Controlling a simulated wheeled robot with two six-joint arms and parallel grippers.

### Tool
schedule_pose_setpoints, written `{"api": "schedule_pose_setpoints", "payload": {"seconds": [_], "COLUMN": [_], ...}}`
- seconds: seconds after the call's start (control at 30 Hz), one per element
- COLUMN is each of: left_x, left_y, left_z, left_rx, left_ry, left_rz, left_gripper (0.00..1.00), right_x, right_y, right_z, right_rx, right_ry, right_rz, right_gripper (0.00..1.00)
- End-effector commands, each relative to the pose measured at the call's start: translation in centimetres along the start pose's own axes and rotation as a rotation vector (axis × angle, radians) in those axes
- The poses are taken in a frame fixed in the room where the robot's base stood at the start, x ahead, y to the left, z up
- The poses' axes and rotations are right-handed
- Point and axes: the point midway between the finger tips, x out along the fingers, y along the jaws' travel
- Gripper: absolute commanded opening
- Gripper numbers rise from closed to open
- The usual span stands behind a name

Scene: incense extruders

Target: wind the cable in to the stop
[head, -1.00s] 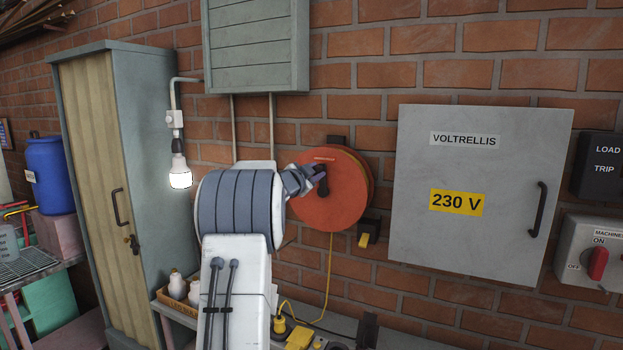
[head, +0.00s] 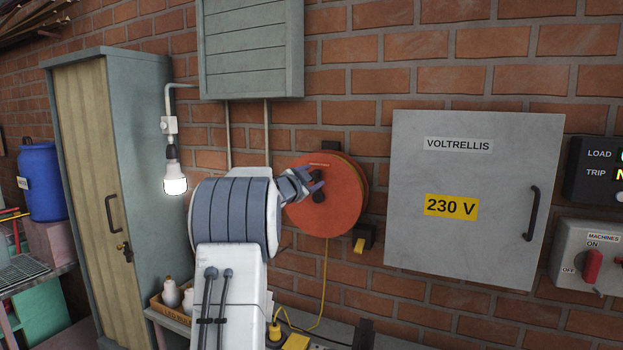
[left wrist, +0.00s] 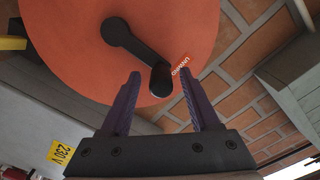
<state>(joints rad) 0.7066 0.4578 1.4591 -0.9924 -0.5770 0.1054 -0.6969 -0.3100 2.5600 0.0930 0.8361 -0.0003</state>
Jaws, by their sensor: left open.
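The orange-red cable reel (head: 337,215) hangs on the brick wall. Its black crank (head: 318,194) is partly behind my left gripper (head: 318,181) in the head view. In the left wrist view the crank arm (left wrist: 134,42) slants down to its grip (left wrist: 160,80), which lies between the tips of the spread purple fingers of my left gripper (left wrist: 161,73). I see gaps beside the grip, and the jaws are open. The yellow cable (head: 325,275) hangs from the reel and curves toward the bench. I cannot make out the stop. My right gripper is out of view.
A grey "230 V" cabinet (head: 473,235) is on the wall to the right of the reel. A small black box (head: 365,233) with a yellow part sits just below right of the reel. A lit bulb (head: 174,186) and a tall locker (head: 150,130) stand left.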

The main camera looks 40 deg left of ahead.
Motion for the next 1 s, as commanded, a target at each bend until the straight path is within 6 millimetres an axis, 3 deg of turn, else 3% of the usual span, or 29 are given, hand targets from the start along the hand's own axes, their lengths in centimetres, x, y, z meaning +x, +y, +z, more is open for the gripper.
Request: {"api": "schedule_pose_setpoints", "payload": {"seconds": [0.17,0.6,0.77,1.0], "left_x": [-1.2,-9.2,-10.3,-10.5], "left_y": [0.0,0.0,0.0,0.0], "left_z": [0.1,0.1,0.0,0.0], "left_rx": [0.001,0.001,0.001,0.0], "left_ry": [-0.001,0.0,0.001,0.001], "left_rz": [-0.002,-0.002,0.0,0.001], "left_gripper": [0.62,0.62,0.62,0.62], "right_x": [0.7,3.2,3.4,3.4], "right_y": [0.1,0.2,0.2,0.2], "right_z": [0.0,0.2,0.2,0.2], "right_rx": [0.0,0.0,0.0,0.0], "right_ry": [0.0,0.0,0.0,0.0], "right_rz": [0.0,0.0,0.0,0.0], "right_gripper": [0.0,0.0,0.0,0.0]}}
